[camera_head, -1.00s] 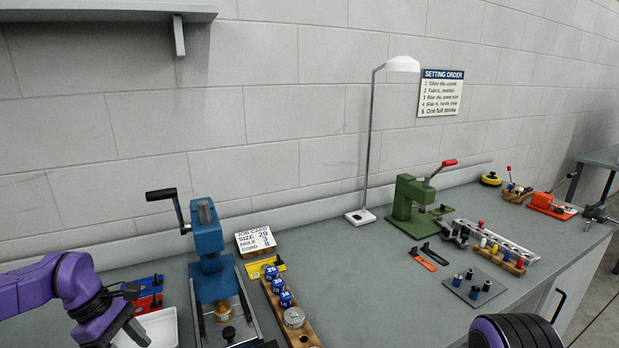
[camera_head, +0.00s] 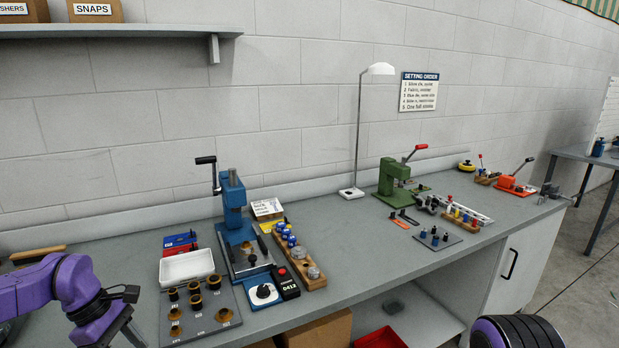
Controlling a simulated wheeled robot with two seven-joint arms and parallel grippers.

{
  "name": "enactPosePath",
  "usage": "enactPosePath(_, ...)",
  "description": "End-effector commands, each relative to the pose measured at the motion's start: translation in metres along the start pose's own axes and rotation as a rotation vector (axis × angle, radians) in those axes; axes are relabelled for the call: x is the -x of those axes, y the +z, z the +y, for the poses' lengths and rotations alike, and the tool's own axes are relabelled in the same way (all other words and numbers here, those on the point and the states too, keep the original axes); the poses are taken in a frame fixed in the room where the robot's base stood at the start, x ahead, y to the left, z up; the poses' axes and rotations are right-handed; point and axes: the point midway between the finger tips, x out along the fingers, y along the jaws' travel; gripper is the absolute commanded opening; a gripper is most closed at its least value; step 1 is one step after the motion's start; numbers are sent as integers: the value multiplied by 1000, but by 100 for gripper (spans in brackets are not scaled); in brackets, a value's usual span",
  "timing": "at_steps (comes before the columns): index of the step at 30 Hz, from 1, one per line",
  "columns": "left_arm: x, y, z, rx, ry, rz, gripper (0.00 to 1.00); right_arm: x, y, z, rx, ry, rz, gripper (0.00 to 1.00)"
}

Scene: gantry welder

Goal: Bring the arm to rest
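My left arm, purple and black, comes in at the lower left, with its gripper (camera_head: 122,335) pointing down at the bottom edge. The gripper is in front of the bench, left of the grey plate. Its grey fingers are partly cut off, so I cannot tell whether it is open; no held object shows. My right arm (camera_head: 515,331) shows only as a black ribbed, purple-edged part at the bottom right. Its gripper is out of view.
The bench holds a blue press (camera_head: 233,205), white tray (camera_head: 187,266), grey plate (camera_head: 199,314) with several dark cups, wooden rack (camera_head: 298,262), green press (camera_head: 392,178) and lamp (camera_head: 358,130). A shelf (camera_head: 120,30) hangs above. Boxes sit under the bench.

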Motion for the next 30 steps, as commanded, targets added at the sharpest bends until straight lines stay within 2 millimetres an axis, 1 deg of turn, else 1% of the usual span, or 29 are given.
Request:
enactPosePath(1, -7, -3, -3, 3, -20, 31, 52, 0, 0, 0, 0, -1, 1, 43)
enactPosePath(5, -24, -10, -8, 14, -61, 117, 52, 0, 0, 0, 0, -1, 2, 43)
enactPosePath(10, -48, -25, -20, 30, -120, 258, 52, -1, 0, -1, -1, -1, 2, 43)
enactPosePath(14, -72, -45, -37, 34, -174, 432, 52, -1, 0, 0, 0, -1, 1, 43)
enactPosePath(19, -112, -80, -68, -29, -233, 761, 52, -1, 0, 0, 0, -1, 1, 43)
enactPosePath(21, -130, -94, -83, -105, -235, 908, 52, -2, 0, 0, 0, -1, 1, 43)
enactPosePath(23, -149, -102, -96, -209, -219, 1026, 52, -2, 0, -1, 0, -1, 1, 43)
enactPosePath(25, -177, -105, -118, -386, -178, 1120, 52, -3, 1, -1, 0, -1, 1, 43)
enactPosePath(26, -192, -103, -129, -476, -154, 1132, 52, -3, 1, -1, 0, -1, 1, 43)
enactPosePath(27, -212, -97, -146, -596, -122, 1119, 52, -3, 1, -1, 0, -1, 1, 43)
enactPosePath(29, -240, -84, -175, -741, -85, 1047, 52, -3, 1, -1, 0, -1, 1, 43)
enactPosePath(30, -253, -76, -193, -808, -72, 988, 52, -3, 1, -1, 0, -1, 1, 43)
